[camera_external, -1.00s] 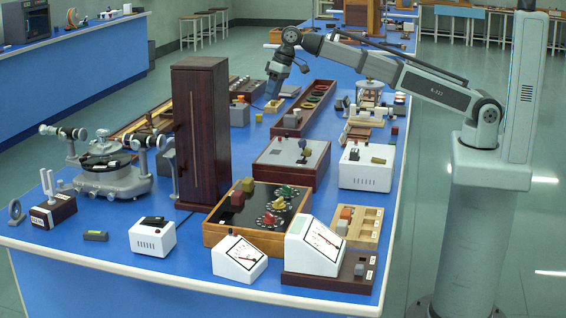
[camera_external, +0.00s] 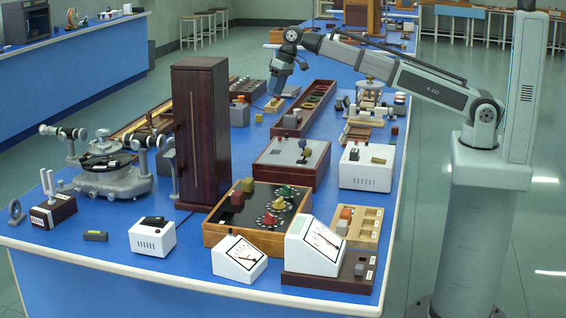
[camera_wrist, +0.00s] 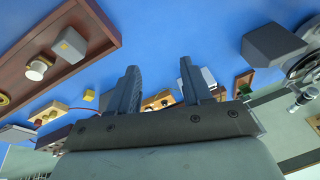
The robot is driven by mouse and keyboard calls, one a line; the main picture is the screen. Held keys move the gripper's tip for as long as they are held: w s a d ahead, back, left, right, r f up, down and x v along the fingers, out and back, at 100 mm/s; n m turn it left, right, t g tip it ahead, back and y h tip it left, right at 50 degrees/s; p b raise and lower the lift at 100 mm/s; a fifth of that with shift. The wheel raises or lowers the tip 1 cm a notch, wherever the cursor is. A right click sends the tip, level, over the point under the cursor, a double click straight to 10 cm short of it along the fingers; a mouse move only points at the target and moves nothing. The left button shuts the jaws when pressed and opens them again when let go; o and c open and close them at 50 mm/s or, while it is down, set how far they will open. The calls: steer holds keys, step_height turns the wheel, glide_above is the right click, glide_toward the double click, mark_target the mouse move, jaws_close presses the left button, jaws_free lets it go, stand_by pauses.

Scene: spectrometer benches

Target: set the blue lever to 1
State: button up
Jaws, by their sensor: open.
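I cannot single out a blue lever for certain in either view. A dark red box with a grey top (camera_external: 291,158) stands at mid-bench and carries small upright knobs, too small to read. No number marks can be read.
A tall dark cabinet (camera_external: 201,130) stands left of my gripper's area. A long wooden tray (camera_external: 304,108) lies to its right. Nearer are a wooden box with coloured dials (camera_external: 258,215) and white meters (camera_external: 238,258). A yellow cube (camera_wrist: 89,95) shows in the wrist view.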

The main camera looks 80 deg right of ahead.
stand_by(0.4)
steer(key=s+a+r+n, duration=0.2)
steer(key=a, duration=1)
step_height(320, 180, up, 3)
steer(key=g+h, duration=0.1)
steer(key=g, duration=0.2)
glide_above(303, 147)
steer(key=d, duration=0.1)
steer(key=shift+n, duration=0.4)
steer(key=f, duration=1.4)
steer(key=shift+w, duration=0.25)
steer(key=shift+r, duration=0.1)
jaws_close()
